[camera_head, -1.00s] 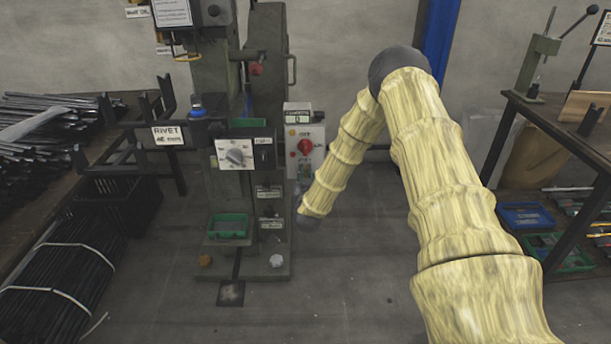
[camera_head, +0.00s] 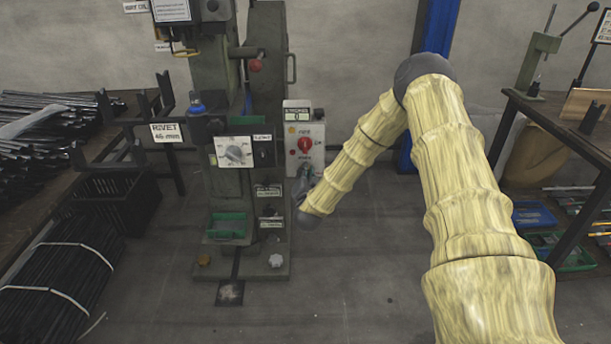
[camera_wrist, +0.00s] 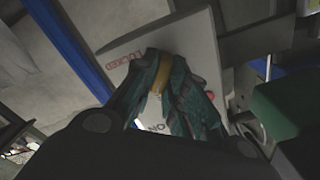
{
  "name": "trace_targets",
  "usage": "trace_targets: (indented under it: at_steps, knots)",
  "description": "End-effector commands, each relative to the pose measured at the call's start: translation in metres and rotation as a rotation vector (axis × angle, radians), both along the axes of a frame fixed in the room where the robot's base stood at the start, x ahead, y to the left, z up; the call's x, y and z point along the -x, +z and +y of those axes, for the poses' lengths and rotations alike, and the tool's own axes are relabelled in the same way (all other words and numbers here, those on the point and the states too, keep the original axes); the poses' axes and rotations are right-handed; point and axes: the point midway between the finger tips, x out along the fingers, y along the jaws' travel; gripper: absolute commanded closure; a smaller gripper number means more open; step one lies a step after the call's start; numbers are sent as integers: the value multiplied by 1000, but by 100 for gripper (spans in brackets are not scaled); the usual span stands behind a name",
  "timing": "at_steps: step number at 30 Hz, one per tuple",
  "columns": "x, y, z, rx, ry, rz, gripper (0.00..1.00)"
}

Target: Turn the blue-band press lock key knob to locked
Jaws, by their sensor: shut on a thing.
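In the wrist view, my gripper (camera_wrist: 172,85) has its dark green fingers shut on a tan key knob (camera_wrist: 161,72), of which only a small part shows. The knob sits on a pale plate (camera_wrist: 190,40) with red lettering that appears to read LOCKED on one side and dark lettering, partly hidden, on the other. The fingers hide which way the knob points. In the head view, my gripper (camera_head: 304,184) is at the lower part of a grey control box (camera_head: 318,130) on the right side of the green press (camera_head: 227,185). The knob is not discernible there.
The control box has a red rotary knob (camera_head: 305,145) above my gripper and a small counter. A white dial plate (camera_head: 234,152) is on the press front. A blue post (camera_head: 436,40) stands behind my arm. A bench (camera_head: 560,120) is at right; floor in front is clear.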

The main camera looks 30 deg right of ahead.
Motion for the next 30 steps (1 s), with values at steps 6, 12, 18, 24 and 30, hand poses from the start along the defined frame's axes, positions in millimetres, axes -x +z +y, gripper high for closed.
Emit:
trace_targets:
  at_steps: [6,12,18,24,30]
  knots:
    - [1,-3,-2,-177,-4,-108,100]
    - [2,-5,-3,-340,-4,-208,100]
    - [2,-6,-3,-493,-4,-302,100]
    - [2,-6,-3,-623,-4,-379,100]
    - [2,-6,-3,-713,-5,-435,100]
